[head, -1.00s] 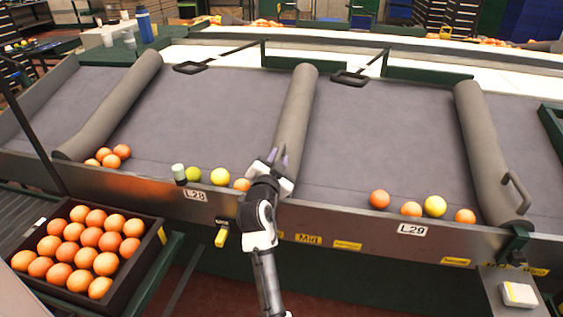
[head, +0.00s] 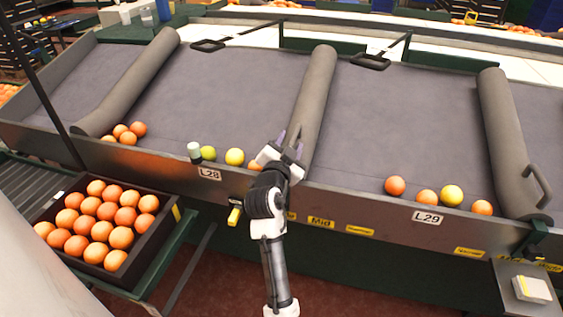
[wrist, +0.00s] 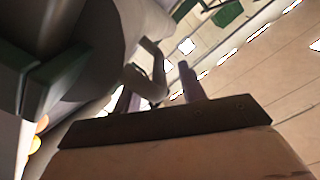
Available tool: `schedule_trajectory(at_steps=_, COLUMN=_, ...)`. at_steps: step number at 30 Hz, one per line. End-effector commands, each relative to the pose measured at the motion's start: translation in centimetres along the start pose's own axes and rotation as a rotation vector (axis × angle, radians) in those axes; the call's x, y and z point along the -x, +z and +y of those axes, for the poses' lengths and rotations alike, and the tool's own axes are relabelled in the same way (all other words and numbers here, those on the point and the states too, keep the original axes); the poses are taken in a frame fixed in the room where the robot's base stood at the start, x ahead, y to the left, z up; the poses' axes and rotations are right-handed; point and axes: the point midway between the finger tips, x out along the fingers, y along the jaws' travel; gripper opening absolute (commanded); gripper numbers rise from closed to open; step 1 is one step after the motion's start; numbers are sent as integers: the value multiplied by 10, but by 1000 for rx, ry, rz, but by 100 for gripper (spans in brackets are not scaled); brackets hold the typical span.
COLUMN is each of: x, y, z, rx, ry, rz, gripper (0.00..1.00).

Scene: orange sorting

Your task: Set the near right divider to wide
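Two grey roller-like dividers lie across the sloped table near me: a middle divider (head: 315,100) and a right divider (head: 503,135). The right divider's loop handle (head: 540,185) is at its near end, by the front rail. My gripper (head: 290,145) is at the near end of the middle divider, hiding part of it. Its fingers stand apart, open. In the wrist view, a grey cylinder (wrist: 80,45) fills the upper left, and a grey loop handle (wrist: 155,62) shows near the fingers; I cannot tell whether they touch. A yellow "Mid" label (head: 320,222) is on the front rail.
Several oranges and yellow-green fruits lie along the table's near edge, around labels L28 (head: 209,174) and L29 (head: 427,217). A crate of oranges (head: 168,215) stands at left. A third divider (head: 130,82) lies further left. A small shelf (head: 505,280) juts out at right.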

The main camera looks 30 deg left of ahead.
Motion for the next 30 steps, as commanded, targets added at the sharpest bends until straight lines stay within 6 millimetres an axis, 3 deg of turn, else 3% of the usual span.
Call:
schedule_trajectory(at_steps=9, x=75, y=3, z=-2, rx=-3, ry=-11, rz=-2, gripper=38)
schedule_trajectory(at_steps=15, x=107, y=1, z=-2, rx=-1, ry=-8, rz=1, gripper=38)
schedule_trajectory(at_steps=21, x=118, y=-2, z=-1, rx=-1, ry=-5, rz=3, gripper=38)
schedule_trajectory(at_steps=30, x=118, y=-2, z=-1, rx=-1, ry=-4, rz=4, gripper=38)
